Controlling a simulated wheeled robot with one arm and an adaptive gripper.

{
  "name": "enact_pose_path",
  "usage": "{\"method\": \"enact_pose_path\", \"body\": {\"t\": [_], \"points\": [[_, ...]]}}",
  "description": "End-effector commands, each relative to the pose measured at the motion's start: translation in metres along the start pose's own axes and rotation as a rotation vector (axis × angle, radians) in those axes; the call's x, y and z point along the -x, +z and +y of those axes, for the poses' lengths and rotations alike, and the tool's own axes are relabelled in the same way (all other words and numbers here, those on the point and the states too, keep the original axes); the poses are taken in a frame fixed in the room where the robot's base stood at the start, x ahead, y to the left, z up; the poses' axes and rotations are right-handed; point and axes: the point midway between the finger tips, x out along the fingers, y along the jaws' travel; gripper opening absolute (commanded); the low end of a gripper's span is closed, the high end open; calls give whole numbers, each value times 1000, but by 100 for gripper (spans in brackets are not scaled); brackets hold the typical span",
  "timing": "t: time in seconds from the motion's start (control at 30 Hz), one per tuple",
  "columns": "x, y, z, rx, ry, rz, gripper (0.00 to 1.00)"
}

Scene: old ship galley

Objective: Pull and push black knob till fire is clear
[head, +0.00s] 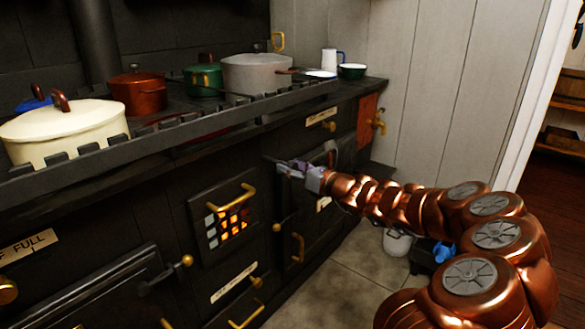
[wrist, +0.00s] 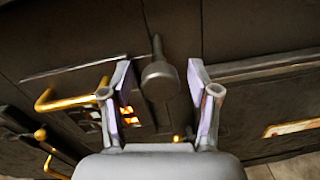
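The black knob (wrist: 160,80) shows in the wrist view on a short dark rod that stands out from the stove front. My gripper (wrist: 159,72) is open, with one finger on each side of the knob and a gap to both. In the head view my gripper (head: 297,170) is at the stove front, right of and above the fire grate (head: 232,222); I cannot make out the knob clearly there. Orange fire glows through the openings of the grate, and part of the glow shows in the wrist view (wrist: 127,112).
The black stove carries a cream pot (head: 65,130), a red-brown pot (head: 138,92), a green pot (head: 203,78) and a grey pot (head: 258,74) behind a rail. Brass handles (head: 298,248) stick out from the doors. A white bucket (head: 397,243) stands on the floor at right.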

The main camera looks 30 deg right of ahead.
Motion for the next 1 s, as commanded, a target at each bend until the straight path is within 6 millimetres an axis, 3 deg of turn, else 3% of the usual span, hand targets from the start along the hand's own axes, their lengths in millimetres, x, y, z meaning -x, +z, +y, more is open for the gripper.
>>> {"method": "enact_pose_path", "body": {"t": [0.43,1.0], "points": [[9,1,-1,-1,-2,-2,62],[73,1,0,0,-1,-3,62]]}}
